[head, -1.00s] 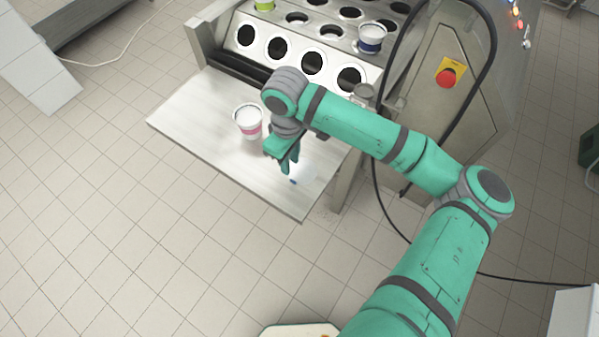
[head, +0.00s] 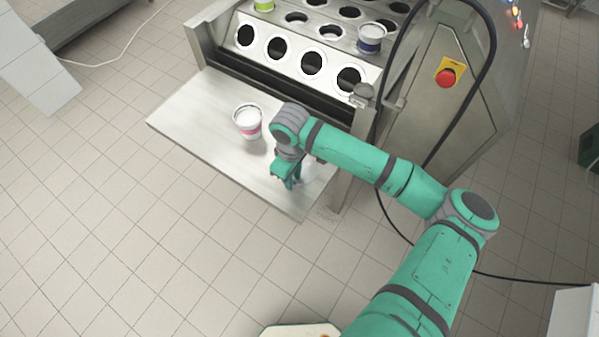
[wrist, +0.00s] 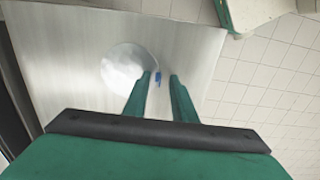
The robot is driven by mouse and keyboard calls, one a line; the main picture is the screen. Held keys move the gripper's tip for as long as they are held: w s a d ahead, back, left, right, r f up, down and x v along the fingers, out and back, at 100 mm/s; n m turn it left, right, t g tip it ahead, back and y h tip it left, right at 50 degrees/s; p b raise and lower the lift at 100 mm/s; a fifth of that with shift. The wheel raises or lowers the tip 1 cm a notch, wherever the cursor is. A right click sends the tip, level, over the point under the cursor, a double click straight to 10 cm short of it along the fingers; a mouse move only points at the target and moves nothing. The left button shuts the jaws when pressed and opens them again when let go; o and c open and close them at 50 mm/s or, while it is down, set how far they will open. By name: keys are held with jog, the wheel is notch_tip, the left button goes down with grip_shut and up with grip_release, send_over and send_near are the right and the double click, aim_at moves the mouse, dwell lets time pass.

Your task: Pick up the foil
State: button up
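The foil (wrist: 123,68) is a round, shiny silver-white disc lying flat on the metal tray (wrist: 70,45) in the wrist view. A small blue tab (wrist: 157,76) sticks out at its right edge. My gripper (wrist: 162,76) is open, and the blue tab shows between its two green fingertips. The left fingertip overlaps the foil's right edge in the picture; I cannot tell whether it touches. In the head view my gripper (head: 288,184) is low over the tray's right part, near its front edge, and hides the tab.
A white cup with a pink band (head: 247,123) stands on the tray left of my gripper. Behind the tray, the filling machine has rows of round holes (head: 312,63) and holds a blue-banded cup (head: 371,38). Tiled floor lies beyond the tray's front edge.

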grip_shut()
jog(key=shift+r, duration=0.1)
dwell(0.3)
